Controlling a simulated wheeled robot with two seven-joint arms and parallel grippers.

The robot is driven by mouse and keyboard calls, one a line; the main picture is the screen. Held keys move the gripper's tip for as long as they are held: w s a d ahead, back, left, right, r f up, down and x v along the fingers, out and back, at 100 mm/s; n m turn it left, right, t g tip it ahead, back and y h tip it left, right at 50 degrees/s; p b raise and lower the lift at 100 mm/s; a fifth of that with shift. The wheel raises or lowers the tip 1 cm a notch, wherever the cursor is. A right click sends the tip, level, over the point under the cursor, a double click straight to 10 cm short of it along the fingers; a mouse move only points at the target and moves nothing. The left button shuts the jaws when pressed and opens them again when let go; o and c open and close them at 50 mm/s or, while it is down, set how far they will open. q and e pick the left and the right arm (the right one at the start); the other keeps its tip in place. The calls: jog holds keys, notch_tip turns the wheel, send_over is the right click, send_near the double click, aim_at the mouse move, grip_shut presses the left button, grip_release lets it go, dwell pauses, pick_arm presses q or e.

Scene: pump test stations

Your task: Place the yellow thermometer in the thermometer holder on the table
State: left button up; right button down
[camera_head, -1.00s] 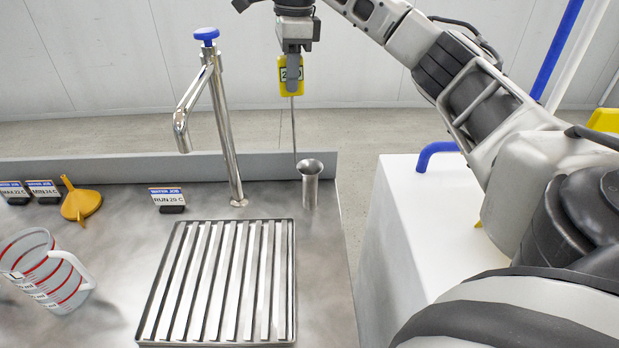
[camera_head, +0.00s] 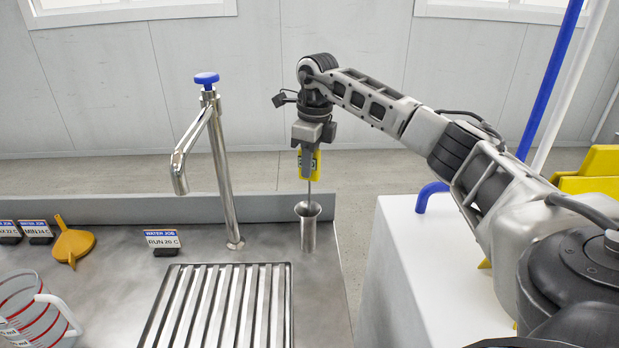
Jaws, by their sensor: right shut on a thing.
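The yellow thermometer (camera_head: 316,168) has a yellow head and a thin metal probe pointing down. My right gripper (camera_head: 308,156) is shut on its head and hides part of it. The thermometer holder (camera_head: 308,228) is a flared metal cup standing near the right end of the steel table (camera_head: 120,260). The probe is upright over the holder, and its lower end appears to reach the holder's mouth. The head is above the rim. My left gripper is not in view.
A metal tap (camera_head: 223,170) with a blue knob stands left of the holder. A slatted drain grate (camera_head: 215,310) lies in front. A label sign (camera_head: 162,242), a yellow funnel (camera_head: 72,242) and a measuring jug (camera_head: 30,310) are further left. A white cabinet (camera_head: 400,260) stands right.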

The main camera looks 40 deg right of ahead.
notch_tip(320, 180, down, 4)
jog(key=shift+r, duration=0.1)
jog(key=shift+f, duration=0.25)
jog(key=c, duration=1.3)
grip_release()
jog(key=shift+o, duration=0.2)
jog(key=shift+r, duration=0.2)
jog(key=r, duration=1)
jog(key=shift+s+d+r, duration=0.2)
jog(key=shift+s+r, duration=0.05)
jog(key=shift+s, duration=0.1)
jog(key=shift+s+r, duration=0.1)
jog(key=shift+r, duration=0.55)
